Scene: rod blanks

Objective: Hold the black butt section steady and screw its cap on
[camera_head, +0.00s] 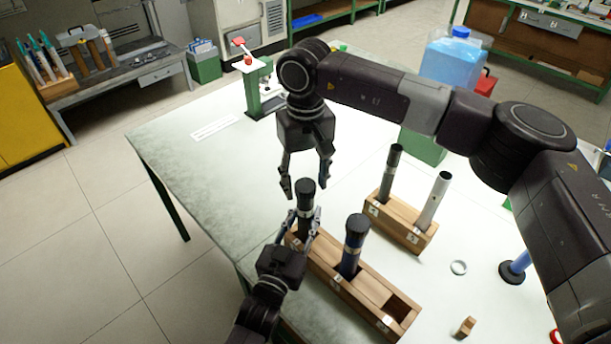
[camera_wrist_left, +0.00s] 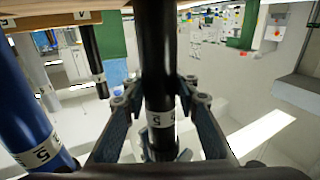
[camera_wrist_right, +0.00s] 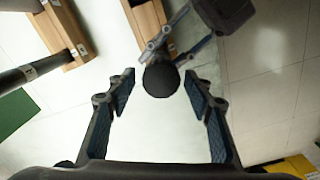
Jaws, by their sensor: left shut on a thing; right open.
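The black butt section (camera_head: 304,214) stands upright in the left end of the long wooden rack (camera_head: 372,285). Its dark, wider top looks like the cap (camera_head: 305,187); whether it is fully seated cannot be told. My left gripper (camera_head: 303,221) is shut around the black section, below the top. In the left wrist view the black section (camera_wrist_left: 157,60), with a white label, stands between the fingers. My right gripper (camera_head: 304,183) points down over the top, open, fingers on either side. In the right wrist view the round top (camera_wrist_right: 160,79) lies between the spread fingertips, apart from both.
A blue section (camera_head: 354,250) with a dark top stands in the same rack. A second rack (camera_head: 408,228) holds a dark rod and a silver rod. The table's left part is mostly clear.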

